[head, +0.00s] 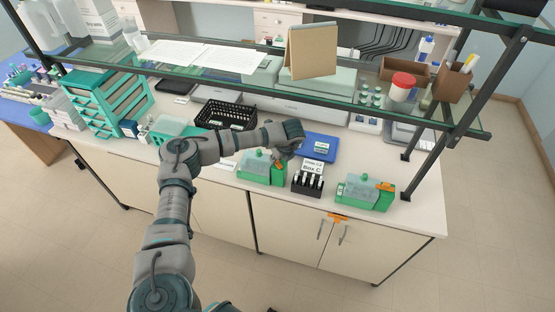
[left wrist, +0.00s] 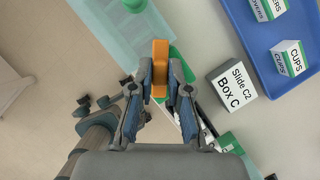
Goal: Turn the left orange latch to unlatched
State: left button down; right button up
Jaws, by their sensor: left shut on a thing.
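The left green staining box (head: 262,170) with a translucent lid stands on the bench beside the slide holder. Its orange latch (left wrist: 160,68) shows in the left wrist view as an upright orange bar at the box's edge. My left gripper (left wrist: 160,85) is shut on that latch, one finger on each side. In the head view my left gripper (head: 281,154) reaches down to the right end of this box, and the latch is mostly hidden there. A second green box (head: 362,194) stands to the right with its own orange latch (head: 386,187). My right gripper is not seen.
A black slide holder labelled Box C (head: 308,182) stands close to the right of my left gripper. A blue tray (head: 325,156) lies behind it. A black basket (head: 226,113) is farther back left. A glass shelf (head: 230,62) hangs above the bench.

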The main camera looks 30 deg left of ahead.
pick_arm(q)
jog(key=m+t+b, duration=0.1)
jog(key=m+b, duration=0.1)
jog(key=m, duration=0.1)
jog(key=m+t+h+b, duration=0.1)
jog(key=m+b, duration=0.1)
jog(key=m, duration=0.1)
jog(key=shift+a+h, duration=0.2)
jog(key=shift+h, duration=0.1)
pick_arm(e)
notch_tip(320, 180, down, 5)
pick_arm(q)
jog(key=m+h+b, duration=0.1)
jog(key=m, duration=0.2)
jog(key=shift+r+t+b, duration=0.1)
jog(key=shift+t+b, duration=0.2)
jog(key=shift+b, duration=0.05)
jog(key=shift+a+r+m, duration=0.1)
jog(key=shift+r+m, duration=0.05)
jog(key=shift+m, duration=0.55)
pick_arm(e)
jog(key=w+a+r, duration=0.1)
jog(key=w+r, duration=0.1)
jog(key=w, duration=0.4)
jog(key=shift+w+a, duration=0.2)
